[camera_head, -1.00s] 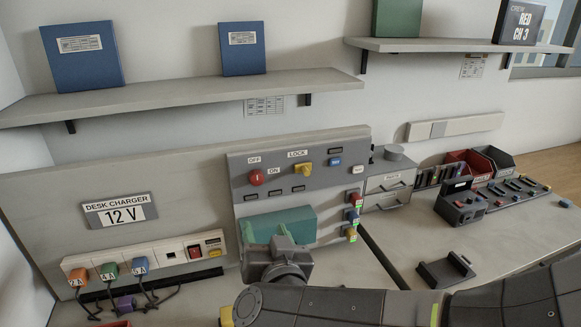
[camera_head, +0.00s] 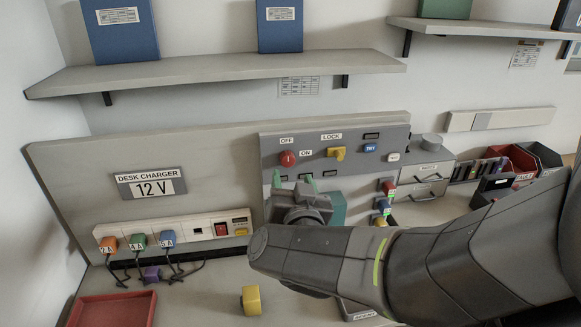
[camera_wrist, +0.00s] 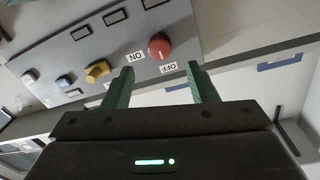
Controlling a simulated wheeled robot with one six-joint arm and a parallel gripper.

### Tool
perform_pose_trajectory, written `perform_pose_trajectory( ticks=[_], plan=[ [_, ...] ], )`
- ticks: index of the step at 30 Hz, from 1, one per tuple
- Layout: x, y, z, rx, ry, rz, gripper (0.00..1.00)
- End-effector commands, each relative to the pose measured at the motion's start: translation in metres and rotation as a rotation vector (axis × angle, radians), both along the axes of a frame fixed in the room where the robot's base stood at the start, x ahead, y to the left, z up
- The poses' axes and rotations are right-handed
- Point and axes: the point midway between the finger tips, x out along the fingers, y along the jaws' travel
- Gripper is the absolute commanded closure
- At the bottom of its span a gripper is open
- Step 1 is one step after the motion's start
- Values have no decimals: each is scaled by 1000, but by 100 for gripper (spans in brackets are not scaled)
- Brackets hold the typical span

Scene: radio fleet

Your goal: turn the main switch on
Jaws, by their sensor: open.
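The red main switch knob (camera_head: 288,158) is on the grey control panel (camera_head: 268,147), between the OFF and ON labels. It also shows in the wrist view (camera_wrist: 161,46), upside down there, with a pale mark whose direction I cannot read surely. My gripper (camera_head: 293,181) is just below the knob in the head view, its green fingers pointing up at the panel. In the wrist view my gripper (camera_wrist: 160,72) is open and empty. The knob lies ahead of the gap between the fingertips, apart from both.
A yellow LOCK knob (camera_head: 336,153) is right of the switch. A charger strip with coloured plugs (camera_head: 180,232) is at left. A yellow block (camera_head: 251,300) and red tray (camera_head: 112,310) lie on the desk.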

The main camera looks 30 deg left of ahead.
Motion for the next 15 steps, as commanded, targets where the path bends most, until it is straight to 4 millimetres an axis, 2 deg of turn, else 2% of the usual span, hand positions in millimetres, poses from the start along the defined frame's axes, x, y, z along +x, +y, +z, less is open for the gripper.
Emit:
perform_pose_trajectory(
  ticks=[6, 15],
  plan=[
    [28, 20, -1, -3, 1, -3, 48],
    [49, 36, 0, -1, 1, -1, 48]
  ],
)
